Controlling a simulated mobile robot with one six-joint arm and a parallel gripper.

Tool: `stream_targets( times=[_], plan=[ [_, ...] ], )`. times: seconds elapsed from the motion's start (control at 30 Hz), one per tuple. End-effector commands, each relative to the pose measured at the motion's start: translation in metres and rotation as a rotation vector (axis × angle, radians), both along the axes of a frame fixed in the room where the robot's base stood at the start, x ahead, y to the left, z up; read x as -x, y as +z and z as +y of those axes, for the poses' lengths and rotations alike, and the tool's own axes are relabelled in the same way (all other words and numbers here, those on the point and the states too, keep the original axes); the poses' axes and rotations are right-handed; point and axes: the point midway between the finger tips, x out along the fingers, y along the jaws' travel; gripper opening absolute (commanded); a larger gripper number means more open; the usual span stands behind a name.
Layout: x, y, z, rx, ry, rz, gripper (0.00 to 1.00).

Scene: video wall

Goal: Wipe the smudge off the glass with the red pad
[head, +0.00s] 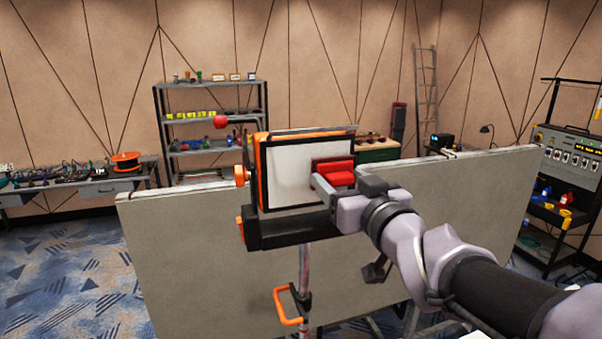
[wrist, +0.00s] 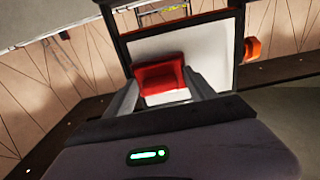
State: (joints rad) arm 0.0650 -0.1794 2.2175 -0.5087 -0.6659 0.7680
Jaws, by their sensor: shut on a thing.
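The red pad (head: 338,172) is held in my gripper (head: 335,187), in front of the glass pane (head: 287,178). The pane is pale, in a black and orange frame, and stands upright. The pad overlaps its right part in the head view; I cannot tell whether it touches. In the wrist view the red pad (wrist: 158,74) sits between the two fingers of my gripper (wrist: 160,95), against the pale glass (wrist: 205,50) behind it. No smudge can be made out on the visible glass. The part behind the pad and gripper is hidden.
A large grey panel (head: 180,240) stands behind and below the frame. A dark ledge (head: 290,228) runs under the glass. An orange handle (head: 287,308) hangs below it, and orange knobs (head: 240,174) stick out at its left. Shelves (head: 210,130) stand further back.

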Motion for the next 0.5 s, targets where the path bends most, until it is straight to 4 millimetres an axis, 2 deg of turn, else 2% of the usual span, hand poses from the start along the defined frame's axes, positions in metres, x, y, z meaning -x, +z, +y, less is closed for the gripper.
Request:
stream_targets(
  times=[0.1, 0.27, 0.5],
  plan=[
    [-0.003, 0.002, -0.011, 0.000, -0.002, 0.000, 0.32],
    [-0.002, -0.001, -0.012, -0.001, 0.000, -0.001, 0.32],
    [0.003, -0.004, 0.016, 0.000, 0.004, -0.004, 0.32]
  ],
)
